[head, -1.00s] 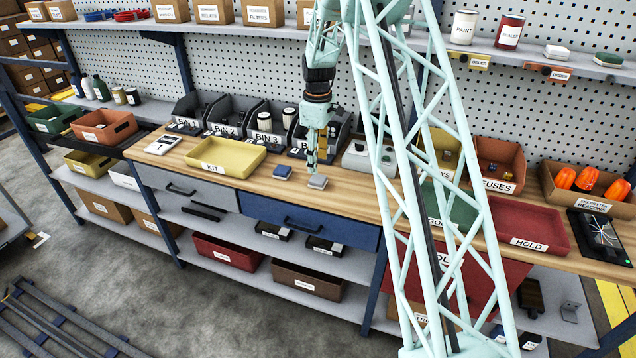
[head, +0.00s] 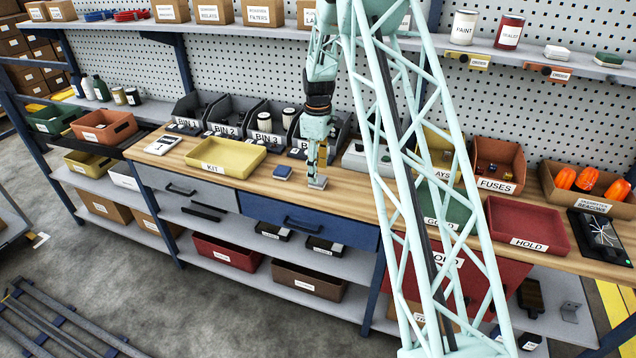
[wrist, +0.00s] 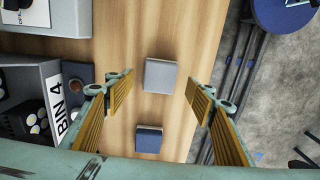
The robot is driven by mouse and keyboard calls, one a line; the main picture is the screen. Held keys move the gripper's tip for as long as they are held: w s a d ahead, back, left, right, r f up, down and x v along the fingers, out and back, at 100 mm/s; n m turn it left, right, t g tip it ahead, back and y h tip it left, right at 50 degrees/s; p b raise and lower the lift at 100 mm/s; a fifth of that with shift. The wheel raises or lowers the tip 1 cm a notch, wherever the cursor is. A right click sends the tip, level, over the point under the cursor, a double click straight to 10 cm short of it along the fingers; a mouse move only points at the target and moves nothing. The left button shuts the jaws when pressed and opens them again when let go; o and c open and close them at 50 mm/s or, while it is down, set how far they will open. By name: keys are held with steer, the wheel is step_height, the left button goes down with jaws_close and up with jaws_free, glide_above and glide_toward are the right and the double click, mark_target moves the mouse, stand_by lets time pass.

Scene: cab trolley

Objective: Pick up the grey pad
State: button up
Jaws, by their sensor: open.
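The grey pad (head: 317,183) is a small square block lying on the wooden bench top near its front edge. In the wrist view the grey pad (wrist: 160,76) lies ahead between the lines of my two fingers, with nothing touching it. My gripper (head: 318,172) is directly over the pad in the head view and partly covers it. In the wrist view my gripper (wrist: 160,88) is open and empty, with its yellow-lined fingers wide apart. A blue pad (head: 283,172) lies just left of the grey pad; it also shows in the wrist view (wrist: 149,140).
A yellow KIT tray (head: 226,158) stands to the left. Labelled bins, including BIN 3 (head: 265,125), line the bench behind. A grey box with knobs (head: 357,158) is behind and to the right of my gripper. A red HOLD tray (head: 527,222) lies further right.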

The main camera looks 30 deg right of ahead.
steer(key=shift+f, duration=1.6)
steer(key=c, duration=1)
